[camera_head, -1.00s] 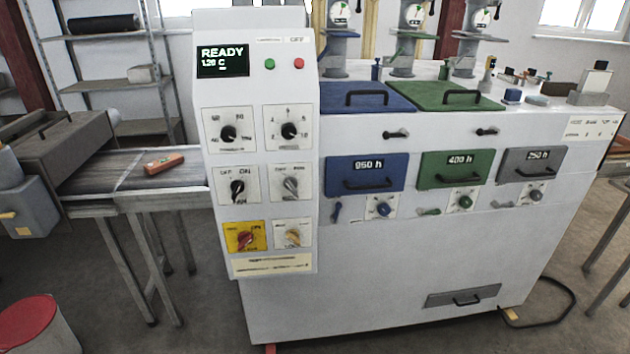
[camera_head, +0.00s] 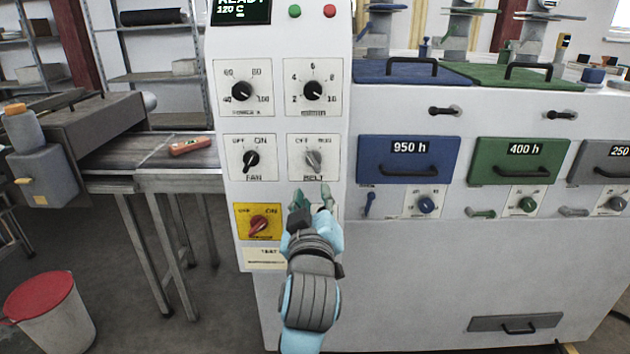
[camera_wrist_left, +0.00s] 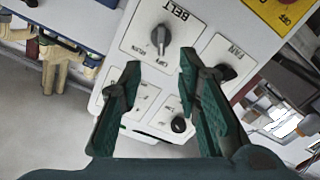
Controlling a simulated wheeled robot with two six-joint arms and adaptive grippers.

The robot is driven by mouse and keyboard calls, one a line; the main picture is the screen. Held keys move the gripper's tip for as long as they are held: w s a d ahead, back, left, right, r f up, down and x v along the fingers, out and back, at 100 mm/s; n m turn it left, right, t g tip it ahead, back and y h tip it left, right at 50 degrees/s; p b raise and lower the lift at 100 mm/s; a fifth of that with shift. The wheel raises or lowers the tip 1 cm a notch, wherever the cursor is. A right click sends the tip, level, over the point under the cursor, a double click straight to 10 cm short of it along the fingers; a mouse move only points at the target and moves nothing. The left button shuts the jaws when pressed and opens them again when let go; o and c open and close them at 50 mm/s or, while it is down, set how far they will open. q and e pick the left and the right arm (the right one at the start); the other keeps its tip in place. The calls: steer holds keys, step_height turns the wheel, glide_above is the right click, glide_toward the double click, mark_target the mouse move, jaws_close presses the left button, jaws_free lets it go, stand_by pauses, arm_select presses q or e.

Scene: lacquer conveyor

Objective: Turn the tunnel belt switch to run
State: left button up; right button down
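The belt switch is a grey knob (camera_head: 313,160) on a white plate marked OFF, RUN and BELT, on the white control panel (camera_head: 217,130). It seems to lean up and left, toward OFF. It also shows in the left wrist view (camera_wrist_left: 159,38). My left gripper (camera_head: 312,193) is open and empty, just below the knob in the head view. In the left wrist view its spread fingers (camera_wrist_left: 160,64) point toward the panel, with the knob beyond the tips, not touched. The plate below the belt plate is mostly hidden by my gripper. My right gripper is not in view.
Beside the belt switch is a black fan knob (camera_head: 252,160). A red knob (camera_head: 259,224) on a yellow plate sits lower left, with two black dials above. The conveyor (camera_head: 150,158) carries a red-brown block (camera_head: 190,146). Blue and green drawers are to the right.

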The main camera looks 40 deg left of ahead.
mark_target(313, 166)
arm_select(q)
steer(key=x, duration=1.2)
steer(key=shift+w+a+r, duration=0.1)
steer(key=shift+w+a, duration=0.1)
steer(key=shift+a, duration=0.2)
steer(key=shift+s, duration=0.1)
jaws_close()
